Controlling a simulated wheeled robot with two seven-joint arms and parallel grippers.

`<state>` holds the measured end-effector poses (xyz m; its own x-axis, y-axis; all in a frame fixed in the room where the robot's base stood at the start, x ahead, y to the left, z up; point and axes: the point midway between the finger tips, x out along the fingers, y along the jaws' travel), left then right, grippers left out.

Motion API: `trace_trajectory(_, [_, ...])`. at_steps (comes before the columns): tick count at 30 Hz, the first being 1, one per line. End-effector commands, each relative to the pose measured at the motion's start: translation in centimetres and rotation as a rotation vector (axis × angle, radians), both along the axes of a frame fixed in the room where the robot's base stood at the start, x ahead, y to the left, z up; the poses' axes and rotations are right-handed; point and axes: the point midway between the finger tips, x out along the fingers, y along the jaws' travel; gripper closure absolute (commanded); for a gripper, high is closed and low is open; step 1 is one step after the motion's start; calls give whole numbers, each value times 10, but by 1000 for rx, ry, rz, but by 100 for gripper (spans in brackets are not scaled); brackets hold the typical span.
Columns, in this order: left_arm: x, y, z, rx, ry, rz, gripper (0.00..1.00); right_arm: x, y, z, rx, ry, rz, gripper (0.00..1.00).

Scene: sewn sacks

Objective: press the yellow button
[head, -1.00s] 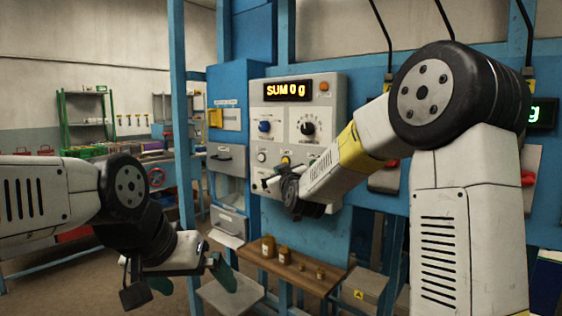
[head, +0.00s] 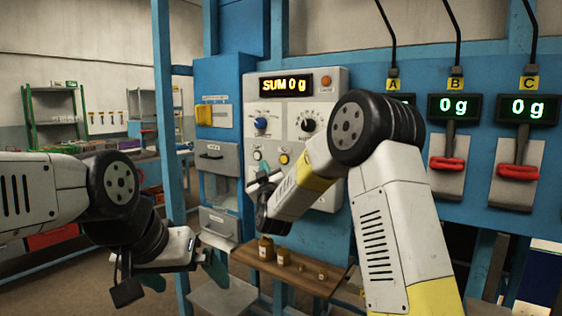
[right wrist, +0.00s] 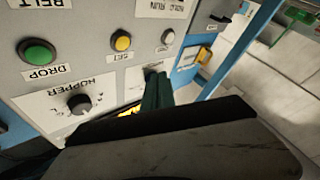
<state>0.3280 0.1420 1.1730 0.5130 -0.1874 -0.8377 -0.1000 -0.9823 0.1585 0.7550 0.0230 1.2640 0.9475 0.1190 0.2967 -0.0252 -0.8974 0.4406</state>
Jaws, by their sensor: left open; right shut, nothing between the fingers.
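The yellow button (head: 284,158) sits on the grey control panel (head: 335,82), below the knobs. In the right wrist view the yellow button (right wrist: 121,41) is above the label "SET", between a green button (right wrist: 37,53) and a small white button (right wrist: 168,36). My right gripper (head: 264,178) is shut and empty, just left of and below the yellow button in the head view. Its green fingertips (right wrist: 157,88) show in the right wrist view, apart from the button in the picture. My left gripper (head: 190,274) is open and empty at lower left, away from the panel.
A wooden shelf (head: 300,275) with brown jars (head: 266,247) stands below the panel. Red-handled levers (head: 447,164) under readouts B and C are at right. A blue post (head: 164,120) stands left of the panel.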

Motion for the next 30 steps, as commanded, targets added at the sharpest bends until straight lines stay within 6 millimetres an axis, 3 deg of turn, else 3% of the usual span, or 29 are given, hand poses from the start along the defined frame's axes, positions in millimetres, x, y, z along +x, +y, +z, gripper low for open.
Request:
trace_trajectory(15, [0,0,0,0,0,0,0,54,-40,0,-1,0,-2,100])
trace_trajectory(30, [0,0,0,0,0,0,0,64,-47,-1,-1,1,0,100])
